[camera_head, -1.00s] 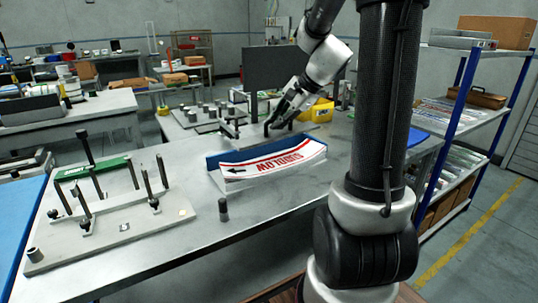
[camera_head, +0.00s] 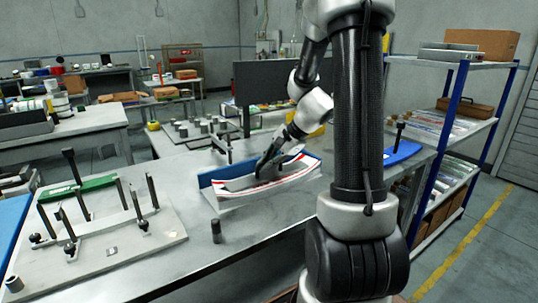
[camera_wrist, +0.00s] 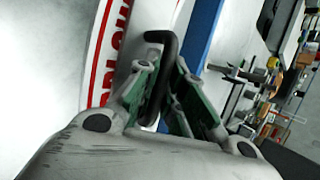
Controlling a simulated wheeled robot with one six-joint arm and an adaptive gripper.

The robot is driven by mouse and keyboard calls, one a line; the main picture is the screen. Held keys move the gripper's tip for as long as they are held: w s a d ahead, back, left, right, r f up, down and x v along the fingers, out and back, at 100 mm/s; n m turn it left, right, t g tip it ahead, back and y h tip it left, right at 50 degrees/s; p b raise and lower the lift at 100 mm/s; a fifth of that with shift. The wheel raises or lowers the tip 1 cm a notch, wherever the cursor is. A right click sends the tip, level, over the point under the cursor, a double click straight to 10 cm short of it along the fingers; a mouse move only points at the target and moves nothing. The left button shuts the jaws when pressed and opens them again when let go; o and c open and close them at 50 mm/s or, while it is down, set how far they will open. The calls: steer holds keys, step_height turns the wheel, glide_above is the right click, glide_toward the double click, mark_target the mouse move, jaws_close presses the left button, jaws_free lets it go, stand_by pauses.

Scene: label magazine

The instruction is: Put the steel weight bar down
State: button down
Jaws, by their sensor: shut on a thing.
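My gripper (camera_head: 268,168) is shut on the dark bent handle (camera_wrist: 163,75) of the steel weight bar, between its green-lined fingers. In the wrist view, red lettering shows left of the bar and the blue wall right. The fingers hide part of the bar.
A fixture plate (camera_head: 110,260) with several upright posts and a green strip stands at the left. A short dark peg (camera_head: 216,232) stands in front of the magazine. A blue curved piece (camera_head: 404,152) lies at the right, by the shelf rack (camera_head: 478,110).

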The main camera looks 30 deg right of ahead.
stand_by(0.3)
steer(key=c, duration=1.9)
jaws_free()
steer(key=shift+f, duration=0.2)
steer(key=o, duration=0.4)
steer(key=shift+r, duration=0.1)
steer(key=shift+s+r, duration=0.1)
steer(key=shift+r, duration=0.15)
steer(key=v, duration=1.1)
steer(key=s+a+r+n+g+h, duration=0.1)
steer(key=s+a+n, duration=0.3)
steer(key=s+n, duration=0.4)
steer(key=s+a+r+n+h, duration=0.3)
steer(key=s+a+n, duration=0.2)
steer(key=s+n, duration=0.3)
steer(key=shift+s+g, duration=0.4)
steer(key=shift+s, duration=0.65)
